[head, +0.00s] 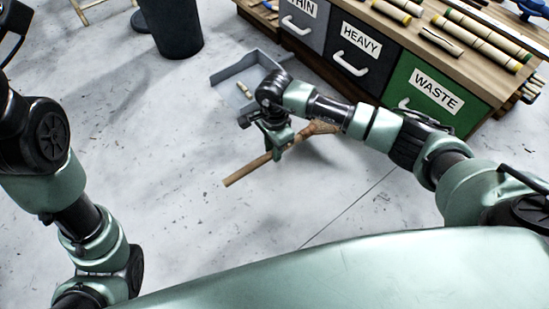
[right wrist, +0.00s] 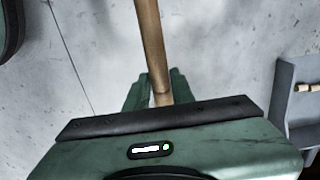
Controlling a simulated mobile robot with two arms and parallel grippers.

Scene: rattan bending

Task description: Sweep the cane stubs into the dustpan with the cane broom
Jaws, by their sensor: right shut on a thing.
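My right gripper (head: 278,141) is shut on the handle of the cane broom (head: 243,173), above the floor. The handle slants down-left in the head view. The broom's tan head end (head: 318,128) is partly hidden by my right forearm. The right wrist view shows the handle (right wrist: 150,45) between the fingers (right wrist: 155,92). The grey dustpan (head: 229,73) lies beyond the gripper, partly covered by it. A pale cane stub (head: 244,90) shows at the dustpan; whether others lie behind my arm I cannot tell. The dustpan (right wrist: 284,90) also shows at the right wrist view's right edge. My left gripper is out of view.
A wooden bench stands at the upper right with drawers marked HEAVY (head: 345,62) and WASTE (head: 425,105), and a third beside them. Several cane pieces (head: 480,38) lie on its top. A black bin (head: 170,28) stands at the back. The floor (head: 150,150) at left is clear.

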